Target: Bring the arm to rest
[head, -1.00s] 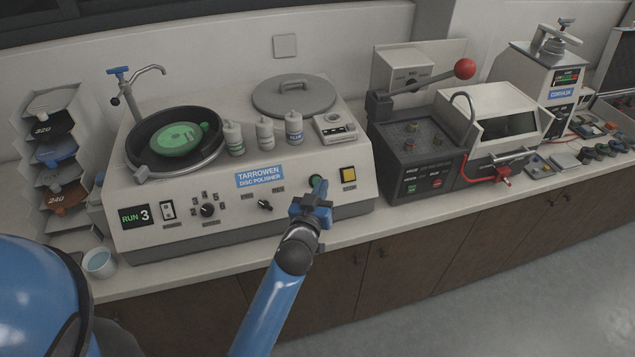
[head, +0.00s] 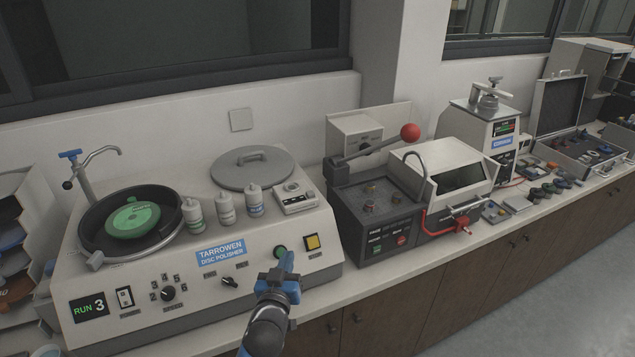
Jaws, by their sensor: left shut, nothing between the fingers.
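My left gripper (head: 286,268) is blue and dark grey. It is shut and empty, in front of the right part of the disc polisher's panel. Its tips appear just below the green button (head: 280,252); I cannot tell whether they touch the panel. The disc polisher (head: 205,277) is a pale machine, and its display (head: 89,306) reads RUN 3. A green disc (head: 133,217) sits in its black bowl. My right gripper is not in view.
Several bottles (head: 226,208) and a round grey lid (head: 252,168) stand on the polisher. To its right is a dark machine (head: 375,222) with a red-knobbed lever (head: 410,132). A mounting press (head: 484,135) and an open case (head: 558,108) stand farther right. A rack (head: 14,235) is at left.

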